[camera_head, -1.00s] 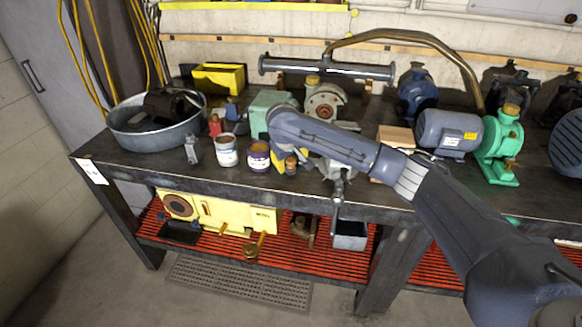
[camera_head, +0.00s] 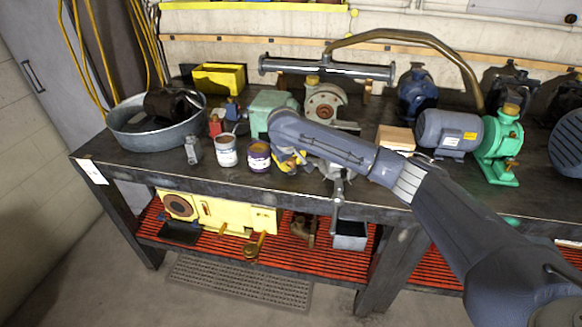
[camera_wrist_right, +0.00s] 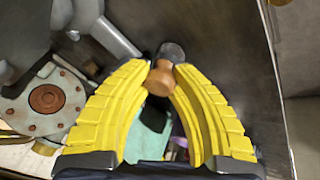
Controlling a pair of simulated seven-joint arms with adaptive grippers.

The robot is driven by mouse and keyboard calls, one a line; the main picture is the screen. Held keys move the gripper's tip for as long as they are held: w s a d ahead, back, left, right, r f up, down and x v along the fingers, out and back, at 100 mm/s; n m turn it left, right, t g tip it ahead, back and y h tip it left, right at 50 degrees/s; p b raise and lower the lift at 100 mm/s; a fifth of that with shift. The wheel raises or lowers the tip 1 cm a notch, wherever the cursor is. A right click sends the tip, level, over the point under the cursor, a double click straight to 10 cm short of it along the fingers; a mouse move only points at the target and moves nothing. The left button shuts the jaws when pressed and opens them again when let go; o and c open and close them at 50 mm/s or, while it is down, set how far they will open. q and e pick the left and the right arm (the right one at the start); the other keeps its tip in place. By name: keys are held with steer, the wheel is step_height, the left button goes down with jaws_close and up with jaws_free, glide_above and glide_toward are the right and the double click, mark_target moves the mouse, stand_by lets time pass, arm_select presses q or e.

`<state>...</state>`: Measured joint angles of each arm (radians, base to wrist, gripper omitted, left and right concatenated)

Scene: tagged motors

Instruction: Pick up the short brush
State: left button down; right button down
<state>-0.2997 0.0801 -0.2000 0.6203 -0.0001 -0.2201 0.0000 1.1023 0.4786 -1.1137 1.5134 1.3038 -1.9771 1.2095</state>
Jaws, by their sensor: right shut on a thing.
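The short brush appears in the right wrist view as a stubby orange-brown handle (camera_wrist_right: 160,80) with a dark grey end (camera_wrist_right: 171,52). My right gripper (camera_wrist_right: 163,74) has its two yellow ribbed fingers closed on it at the tips. In the head view my right gripper (camera_head: 288,161) is over the front part of the bench, just right of the purple-labelled can (camera_head: 258,156). My forearm partly covers the gripper there, and I cannot make out the brush clearly. My left gripper is not in view.
A white-labelled can (camera_head: 226,151) and a small grey block (camera_head: 193,150) stand left on the bench (camera_head: 140,168). A pale green machine (camera_head: 268,106) is behind my gripper. A grey motor (camera_head: 448,131) and a green pump (camera_head: 501,146) are at right.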

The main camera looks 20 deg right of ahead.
mark_target(291, 160)
steer(key=shift+r, duration=0.1)
stand_by(0.3)
step_height(291, 160, up, 20)
stand_by(0.7)
